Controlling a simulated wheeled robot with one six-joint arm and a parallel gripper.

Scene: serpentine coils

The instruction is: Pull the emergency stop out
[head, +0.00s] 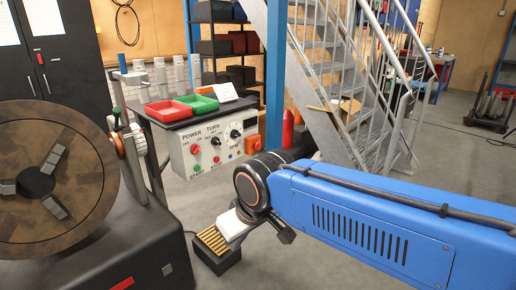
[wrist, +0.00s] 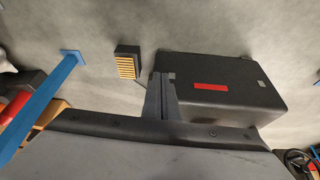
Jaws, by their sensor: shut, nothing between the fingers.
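A grey control box (head: 212,148) hangs at the front of the dark bench in the head view. Its face carries red buttons, a green button and black knobs, with lettering such as POWER and TURN. I cannot tell for sure which red part is the emergency stop; an orange-red box (head: 254,145) sits just right of the panel. My gripper (wrist: 163,78) shows in the wrist view as grey fingers, shut and empty. It is apart from the control box, which does not show in the wrist view. In the head view my arm reaches in from the right, in front of the panel's lower right.
A black machine with a large round coil disc (head: 50,180) stands at left; its base (wrist: 215,98) shows in the wrist view. A foot pedal (head: 215,246) lies on the floor. A blue post (head: 275,75) and stairs (head: 330,70) rise behind. Trays (head: 168,110) sit on the bench.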

